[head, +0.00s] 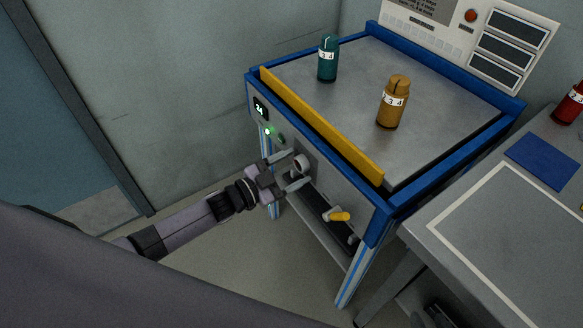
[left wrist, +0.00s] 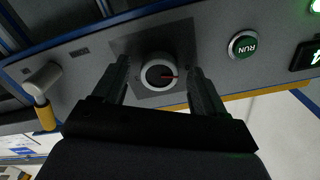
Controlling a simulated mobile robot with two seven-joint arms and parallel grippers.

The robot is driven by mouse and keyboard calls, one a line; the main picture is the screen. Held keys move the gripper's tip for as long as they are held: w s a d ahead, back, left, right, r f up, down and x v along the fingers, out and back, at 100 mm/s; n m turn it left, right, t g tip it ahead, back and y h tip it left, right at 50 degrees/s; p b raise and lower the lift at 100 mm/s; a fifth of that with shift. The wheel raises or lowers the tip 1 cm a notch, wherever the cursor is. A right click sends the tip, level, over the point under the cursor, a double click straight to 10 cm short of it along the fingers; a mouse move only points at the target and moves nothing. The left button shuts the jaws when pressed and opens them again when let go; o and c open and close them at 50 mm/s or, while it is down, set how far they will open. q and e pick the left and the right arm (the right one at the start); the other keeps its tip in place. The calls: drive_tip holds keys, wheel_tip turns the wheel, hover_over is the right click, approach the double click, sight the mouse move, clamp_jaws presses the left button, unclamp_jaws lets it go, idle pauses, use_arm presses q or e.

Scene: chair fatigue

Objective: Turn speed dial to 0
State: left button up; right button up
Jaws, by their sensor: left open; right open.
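The speed dial (head: 302,163) is a round knob on the front panel of the blue-framed machine (head: 320,150). The scale around the dial is too small to read. My right gripper is in neither view.
A green RUN button (left wrist: 243,46) and a lit display (head: 261,108) sit beside the dial. A yellow-handled lever (head: 340,216) sticks out on its other side. A teal bottle (head: 328,60) and an amber bottle (head: 393,103) stand on the machine top behind a yellow bar (head: 320,125).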

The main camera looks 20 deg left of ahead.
use_arm(q)
drive_tip(key=v, duration=0.7)
drive_tip(key=shift+p, duration=0.3)
use_arm(e)
drive_tip(key=shift+r, duration=0.15)
use_arm(q)
drive_tip(key=shift+s, duration=0.1)
use_arm(e)
drive_tip(key=shift+r, duration=0.15)
